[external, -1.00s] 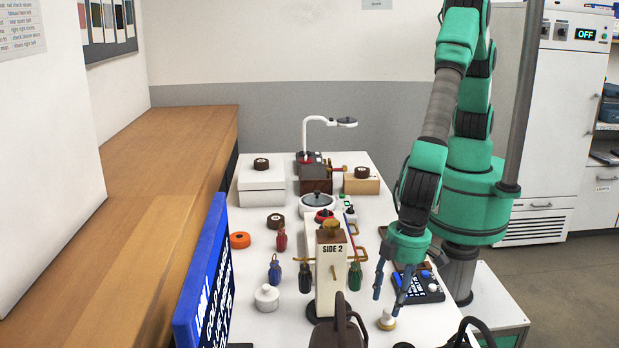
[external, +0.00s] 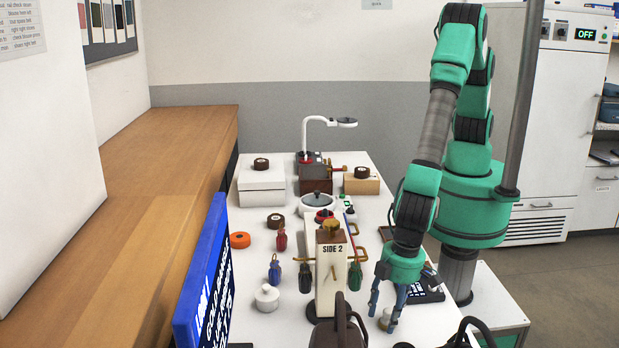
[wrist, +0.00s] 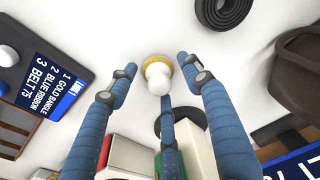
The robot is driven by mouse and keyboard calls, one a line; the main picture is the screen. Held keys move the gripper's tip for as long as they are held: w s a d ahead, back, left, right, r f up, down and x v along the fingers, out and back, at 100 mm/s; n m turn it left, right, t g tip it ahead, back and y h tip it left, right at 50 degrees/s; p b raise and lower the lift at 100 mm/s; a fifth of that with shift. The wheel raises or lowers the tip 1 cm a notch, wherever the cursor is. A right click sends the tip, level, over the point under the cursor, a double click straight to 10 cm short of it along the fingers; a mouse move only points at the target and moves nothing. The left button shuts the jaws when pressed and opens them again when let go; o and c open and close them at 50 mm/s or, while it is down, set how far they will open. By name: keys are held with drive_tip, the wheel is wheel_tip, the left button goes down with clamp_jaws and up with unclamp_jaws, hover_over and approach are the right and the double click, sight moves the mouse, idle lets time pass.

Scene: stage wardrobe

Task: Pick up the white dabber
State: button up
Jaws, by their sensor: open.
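The white dabber, a rounded white knob on a gold base, stands on the white table near its front right in the external view (external: 384,323). In the wrist view the dabber (wrist: 158,76) sits between the spread blue fingertips, with a gap on both sides. My gripper (external: 382,317) is open, pointing down just above and around the dabber. In the external view the fingers partly cover it. In the wrist view my gripper (wrist: 157,65) holds nothing.
A cream "SIDE 2" stand (external: 330,285) with hanging tassels is left of my gripper. A dark coiled belt (wrist: 222,12) lies near the dabber.

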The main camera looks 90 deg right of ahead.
sight(388, 310)
idle(0.4)
drive_tip(key=c, duration=1)
drive_tip(key=shift+r, duration=0.1)
drive_tip(key=shift+r, duration=0.45)
drive_tip(key=r, duration=0.1)
drive_tip(key=r+p, duration=0.1)
drive_tip(key=shift+s+d+r, duration=0.15)
drive_tip(key=shift+d+r, duration=0.05)
drive_tip(key=shift+r, duration=0.2)
drive_tip(key=s+d, duration=0.3)
drive_tip(key=d, duration=0.1)
drive_tip(key=s+d+p, duration=0.1)
drive_tip(key=s+d, duration=0.2)
drive_tip(key=d, duration=0.1)
drive_tip(key=s+d+r+p, duration=0.1)
drive_tip(key=s+d, duration=0.2)
drive_tip(key=d, duration=0.1)
drive_tip(key=shift+s+d+r, duration=0.1)
drive_tip(key=shift+s, duration=0.2)
